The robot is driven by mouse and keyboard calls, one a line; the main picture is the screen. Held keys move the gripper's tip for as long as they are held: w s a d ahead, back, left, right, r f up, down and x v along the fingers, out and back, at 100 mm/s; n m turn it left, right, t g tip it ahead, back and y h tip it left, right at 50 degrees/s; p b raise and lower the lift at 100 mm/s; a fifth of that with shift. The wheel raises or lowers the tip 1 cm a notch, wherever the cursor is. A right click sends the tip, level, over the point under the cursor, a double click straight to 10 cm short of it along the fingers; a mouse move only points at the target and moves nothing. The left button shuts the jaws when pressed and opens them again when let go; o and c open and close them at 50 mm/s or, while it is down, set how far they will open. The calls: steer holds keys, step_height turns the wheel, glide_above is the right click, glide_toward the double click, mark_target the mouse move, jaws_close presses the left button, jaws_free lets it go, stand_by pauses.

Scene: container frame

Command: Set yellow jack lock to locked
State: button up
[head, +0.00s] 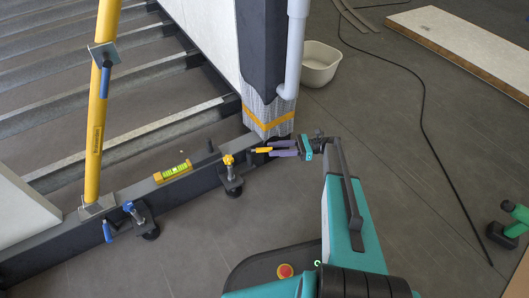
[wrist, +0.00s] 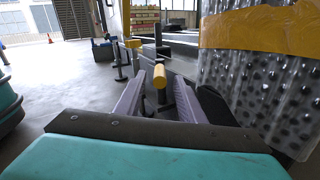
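The yellow jack (head: 229,173) is fixed to the dark frame beam, with a yellow knob on top and a black foot below. Its lock lever has a yellow grip (head: 262,150) and sticks out to the right, toward my gripper. My gripper (head: 271,148) reaches in from the right, at the lever's end. In the wrist view the yellow grip (wrist: 159,83) lies between my two grey-purple fingers (wrist: 159,90), with a gap on each side. The fingers are open and hold nothing. The yellow knob (wrist: 133,43) is beyond, to the left.
A wrapped dark post (head: 267,105) with a yellow band stands close behind my gripper. A yellow-green level (head: 173,172) lies on the beam. A blue jack (head: 140,217) with a blue lever (head: 107,232) is farther left.

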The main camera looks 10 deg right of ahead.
mark_target(257, 150)
steer(key=shift+w+a+b, duration=0.2)
steer(key=shift+a+b, duration=0.25)
steer(key=shift+a, duration=0.85)
steer(key=shift+w+a+b, duration=0.2)
steer(key=shift+a+b, duration=0.25)
steer(key=shift+a, duration=0.8)
jaws_close()
